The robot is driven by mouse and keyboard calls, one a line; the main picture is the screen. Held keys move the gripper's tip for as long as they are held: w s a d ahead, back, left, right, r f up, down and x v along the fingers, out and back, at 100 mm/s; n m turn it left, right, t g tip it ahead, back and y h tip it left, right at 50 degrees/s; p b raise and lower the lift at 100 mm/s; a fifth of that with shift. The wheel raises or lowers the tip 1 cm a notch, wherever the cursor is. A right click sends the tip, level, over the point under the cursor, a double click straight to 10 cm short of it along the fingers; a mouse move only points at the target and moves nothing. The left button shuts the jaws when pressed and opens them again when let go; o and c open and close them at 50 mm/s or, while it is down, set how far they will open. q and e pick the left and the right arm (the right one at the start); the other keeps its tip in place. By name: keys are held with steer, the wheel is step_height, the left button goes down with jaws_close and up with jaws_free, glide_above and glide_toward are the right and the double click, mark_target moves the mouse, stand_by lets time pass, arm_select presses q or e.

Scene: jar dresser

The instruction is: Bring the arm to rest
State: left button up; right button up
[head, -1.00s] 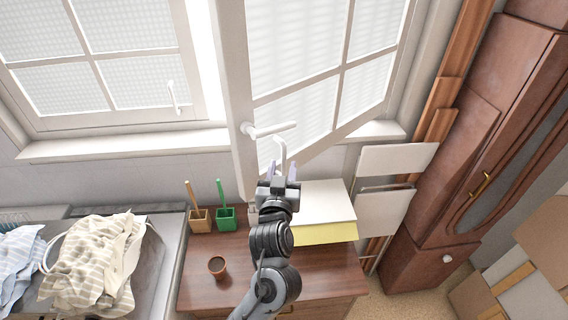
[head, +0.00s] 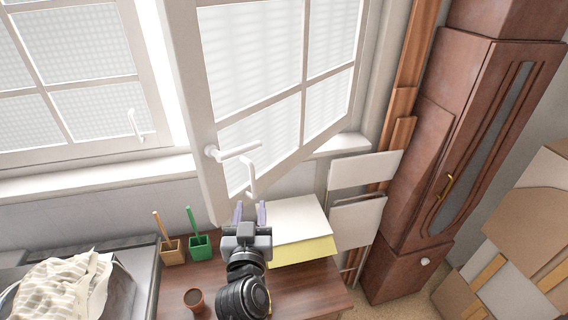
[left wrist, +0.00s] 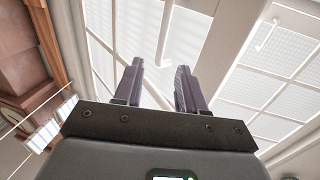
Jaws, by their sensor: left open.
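My left gripper (head: 250,212) is raised above the wooden dresser top (head: 300,290) in the head view, its fingers pointing toward the open window sash (head: 255,100). The two fingers are apart with nothing between them; the left wrist view also shows the open fingers (left wrist: 160,85). White window handles (head: 236,152) hang on the sash just beyond the fingertips. I cannot tell whether the fingers touch the lower handle. My right gripper is not in view.
A brown holder (head: 173,252), a green holder (head: 200,248) and a small brown pot (head: 194,299) stand on the dresser. White and yellow boards (head: 300,220) lie at its back. A tall brown cabinet (head: 430,150) stands right. Striped cloth (head: 62,288) lies left.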

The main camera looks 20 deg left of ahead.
arm_select(q)
steer(key=s+a+f+m+g+h+p, duration=0.1)
steer(key=s+a+f+m+g+p, duration=0.1)
steer(key=s+f, duration=0.45)
steer(key=s+a+f+m+g+h+p, duration=0.1)
steer(key=s+a+f+g+p, duration=0.15)
steer(key=f, duration=0.65)
steer(key=s+d+f+m+g+h, duration=0.1)
steer(key=s+f+g, duration=0.3)
steer(key=s, duration=0.5)
steer(key=s+d+f+m+g+h, duration=0.1)
steer(key=s+g, duration=0.4)
steer(key=s, duration=0.5)
step_height(320, 180, down, 3)
steer(key=shift+d+r+m+h+p, duration=0.1)
steer(key=shift+d+m+h+p, duration=0.3)
steer(key=shift+h, duration=0.6)
steer(key=shift+d, duration=0.15)
